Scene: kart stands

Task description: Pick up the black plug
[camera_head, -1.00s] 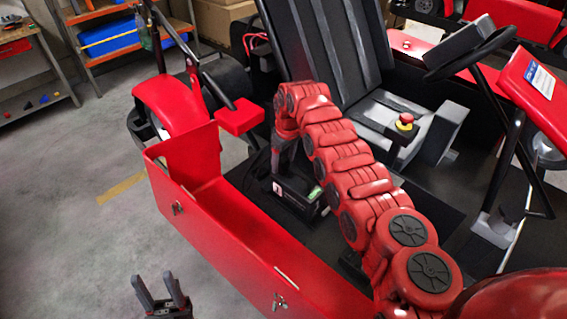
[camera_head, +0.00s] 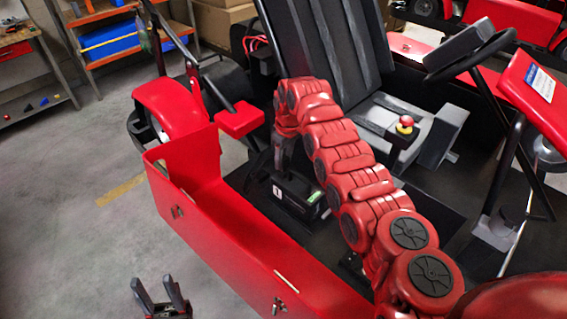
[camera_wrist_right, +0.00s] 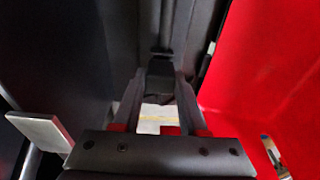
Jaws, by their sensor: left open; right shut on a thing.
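The black plug (camera_wrist_right: 160,72) is between the fingertips of my right gripper (camera_wrist_right: 161,78) in the right wrist view, and the fingers are shut on it. In the head view my right gripper (camera_head: 281,152) points down inside the red-sided kart, just behind a black box with a label. The plug is hard to make out there against the dark parts. My left gripper (camera_head: 162,300) is open and empty at the bottom left, over the floor outside the red side panel.
The kart's red side panel (camera_head: 235,245) stands between my two grippers. The black box (camera_head: 297,199) sits on the kart floor. The seat (camera_head: 325,45), the red stop button (camera_head: 405,122) and the steering wheel (camera_head: 470,55) lie behind and right. Grey floor at left is clear.

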